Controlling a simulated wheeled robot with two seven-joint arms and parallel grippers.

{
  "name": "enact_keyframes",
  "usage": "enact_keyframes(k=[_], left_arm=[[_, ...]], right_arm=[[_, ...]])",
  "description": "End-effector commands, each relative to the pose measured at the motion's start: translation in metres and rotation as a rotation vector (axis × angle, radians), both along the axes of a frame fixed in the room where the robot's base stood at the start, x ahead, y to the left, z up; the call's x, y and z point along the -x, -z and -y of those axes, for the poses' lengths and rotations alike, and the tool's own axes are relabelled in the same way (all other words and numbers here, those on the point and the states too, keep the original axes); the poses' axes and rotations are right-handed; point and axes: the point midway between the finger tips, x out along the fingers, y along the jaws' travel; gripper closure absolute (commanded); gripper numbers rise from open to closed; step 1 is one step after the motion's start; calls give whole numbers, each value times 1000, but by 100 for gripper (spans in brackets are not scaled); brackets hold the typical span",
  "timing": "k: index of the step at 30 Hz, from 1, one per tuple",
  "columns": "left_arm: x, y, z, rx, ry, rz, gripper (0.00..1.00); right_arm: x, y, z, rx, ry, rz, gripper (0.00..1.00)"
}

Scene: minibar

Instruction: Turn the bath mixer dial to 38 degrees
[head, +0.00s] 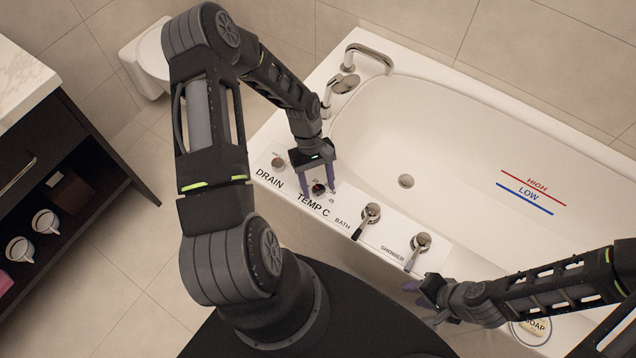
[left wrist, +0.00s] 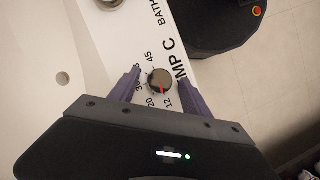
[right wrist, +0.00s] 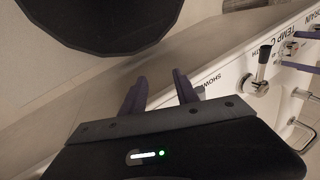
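The TEMP C dial (head: 319,188) is a small round dark-and-chrome knob on the white bath rim. In the left wrist view the dial (left wrist: 160,81) has a red pointer mark aimed toward the 12 and 20 end of its printed scale, nearest the 12. My left gripper (head: 318,192) is over the dial. Its two purple fingers (left wrist: 159,72) stand on either side of the dial, open, with small gaps visible; contact cannot be seen. My right gripper (head: 420,292) is open and empty near the bath's front edge; it also shows in the right wrist view (right wrist: 158,82).
The drain knob (head: 278,163) is left of the dial; the bath lever (head: 369,214) and shower lever (head: 419,243) are to its right. A chrome spout (head: 372,52) stands at the back. The bathtub (head: 460,130) is empty, with HIGH and LOW lines. A shelf unit (head: 60,170) stands left.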

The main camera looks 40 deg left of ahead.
Motion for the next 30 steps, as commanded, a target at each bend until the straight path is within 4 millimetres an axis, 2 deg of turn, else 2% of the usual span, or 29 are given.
enact_keyframes(k=[2, 20, 30], left_arm=[[0, 0, 0, 0, 0, 0, 50], [0, 0, 0, 0, 1, 0, 99], [-1, 0, 1, 0, 19, 2, 100]], right_arm=[[0, 0, 0, 0, 0, 0, 64], [0, 0, 0, 0, 0, 0, 64], [0, 2, 0, 0, 0, 0, 64]])
